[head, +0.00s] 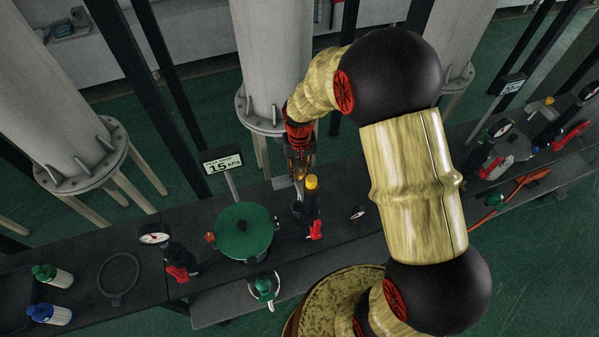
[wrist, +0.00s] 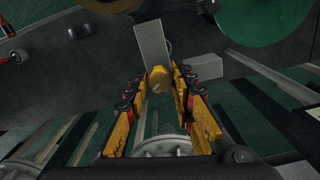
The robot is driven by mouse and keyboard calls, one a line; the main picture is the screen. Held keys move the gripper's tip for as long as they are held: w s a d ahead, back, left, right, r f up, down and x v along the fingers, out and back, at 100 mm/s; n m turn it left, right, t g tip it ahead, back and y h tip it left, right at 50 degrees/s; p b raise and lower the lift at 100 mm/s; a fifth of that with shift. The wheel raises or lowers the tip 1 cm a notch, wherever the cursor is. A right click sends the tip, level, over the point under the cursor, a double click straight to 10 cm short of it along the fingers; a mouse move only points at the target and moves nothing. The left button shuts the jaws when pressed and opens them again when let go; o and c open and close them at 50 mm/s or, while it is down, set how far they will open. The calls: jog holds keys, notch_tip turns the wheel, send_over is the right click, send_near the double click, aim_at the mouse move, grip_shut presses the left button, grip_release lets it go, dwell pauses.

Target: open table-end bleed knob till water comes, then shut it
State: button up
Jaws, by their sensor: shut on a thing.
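A yellow knob (head: 311,183) tops a dark upright fitting with a red lever (head: 316,230) on the dark table. My gripper (head: 300,170) reaches down to it from behind in the head view. In the wrist view the yellow knob (wrist: 159,77) lies between my two fingertips, and the fingers are shut on it. A flat grey bar (wrist: 151,42) stands just beyond the knob. Contact at the far side of the knob is hidden. No water shows in either view.
A green-lidded pot (head: 244,232) stands left of the fitting, with a sign reading 15 kPa (head: 223,163) behind it. A gauge (head: 154,234) and green and blue bottles (head: 50,314) are farther left. Large grey columns (head: 272,60) rise behind the table.

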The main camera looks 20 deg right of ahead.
dwell(0.3)
jog(key=shift+n, duration=1.9)
jog(key=shift+n, duration=1.7)
jog(key=shift+n, duration=0.3)
jog(key=o, duration=0.8)
